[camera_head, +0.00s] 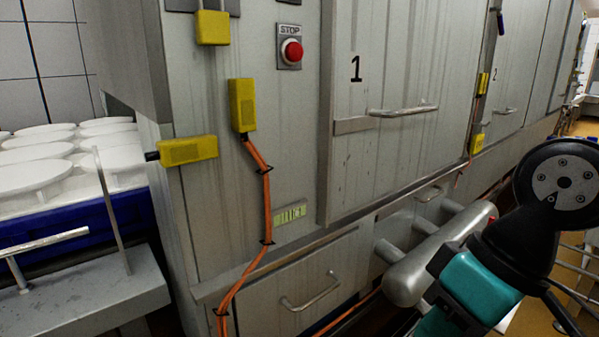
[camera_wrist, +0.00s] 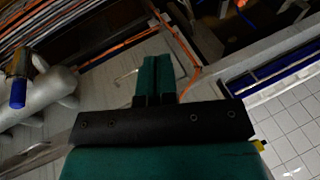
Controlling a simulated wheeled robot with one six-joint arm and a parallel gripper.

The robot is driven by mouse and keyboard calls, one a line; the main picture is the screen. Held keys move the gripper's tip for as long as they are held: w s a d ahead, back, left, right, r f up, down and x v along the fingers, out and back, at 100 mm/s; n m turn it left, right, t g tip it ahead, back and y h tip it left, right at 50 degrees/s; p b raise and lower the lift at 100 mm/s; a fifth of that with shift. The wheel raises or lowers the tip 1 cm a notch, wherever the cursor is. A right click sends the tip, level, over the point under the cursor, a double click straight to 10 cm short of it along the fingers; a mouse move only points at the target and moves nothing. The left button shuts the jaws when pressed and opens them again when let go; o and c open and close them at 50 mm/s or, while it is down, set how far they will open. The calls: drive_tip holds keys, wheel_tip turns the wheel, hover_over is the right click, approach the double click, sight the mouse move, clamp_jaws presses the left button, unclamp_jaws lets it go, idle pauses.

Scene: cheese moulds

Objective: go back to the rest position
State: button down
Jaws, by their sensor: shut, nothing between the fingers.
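My gripper (camera_wrist: 157,68) shows in the wrist view, its two teal fingers pressed together with nothing between them. Its black mounting plate and teal body fill the lower middle of that view. The fingers point toward grey metal panelling and seem to touch nothing, though the distance is hard to judge. In the head view my black and teal arm is at the lower right, in front of the machine; I cannot make out the fingertips there.
A grey cabinet machine (camera_head: 290,140) carries a red stop button (camera_head: 291,51), yellow boxes (camera_head: 242,105) and an orange cable (camera_head: 267,190). A door handle (camera_head: 403,111) and a thick grey pipe (camera_head: 425,265) stick out near my arm. White moulds (camera_head: 40,178) sit above a blue crate (camera_head: 50,223) at left.

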wheel_tip(320, 180, up, 26)
drive_tip(key=s+d+p, duration=0.1)
drive_tip(key=s+p, duration=0.1)
drive_tip(key=p, duration=2.4)
drive_tip(key=shift+s+f+h, duration=0.15)
drive_tip(key=shift+s+h, duration=0.15)
drive_tip(key=shift+s, duration=0.05)
